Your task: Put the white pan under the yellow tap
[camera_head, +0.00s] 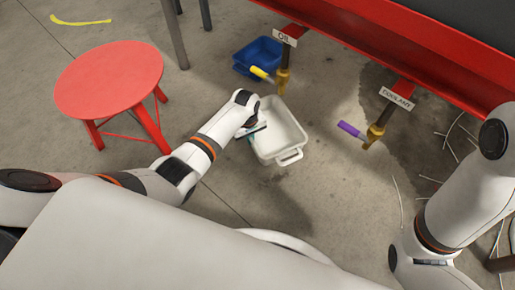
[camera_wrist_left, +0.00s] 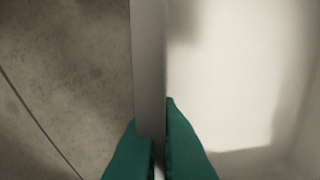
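The white pan (camera_head: 290,118) is on the concrete floor, its handle end toward me. The yellow tap (camera_head: 262,74) has a yellow handle and brass body under the "OIL" sign. Its spout end appears just above the pan's far rim in the head view; I cannot tell exactly how they line up in depth. My left gripper (camera_head: 253,132) is at the pan's left rim. In the left wrist view, its green fingers (camera_wrist_left: 160,150) straddle the pan's wall (camera_wrist_left: 149,65) and look closed on it. My right arm shows at the right, but its gripper is out of view.
A blue pan (camera_head: 258,56) sits behind the yellow tap. A purple-handled tap (camera_head: 352,131) hangs under the "COOLANT" sign, with a dark wet patch nearby. A red stool (camera_head: 110,78) stands left. The red skid beam (camera_head: 400,50) runs overhead. Floor in front is clear.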

